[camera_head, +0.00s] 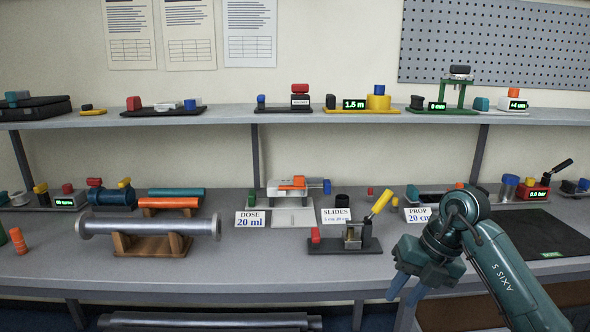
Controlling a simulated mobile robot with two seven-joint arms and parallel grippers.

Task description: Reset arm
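My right arm comes in from the right edge, dark teal, with its gripper (403,292) hanging at the table's front edge on the right. Its two blue fingers point down and stand apart with a gap between them. Nothing shows between the fingers. The gripper is in front of and below the small device with a yellow lever (376,208), and not touching it. My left arm and gripper are not in view.
A grey pipe (150,227) lies on a wooden cradle (135,245) at the left. A dark mat (540,236) lies at the right, behind my arm. A shelf (215,117) with several instruments runs above. The table's front middle is clear.

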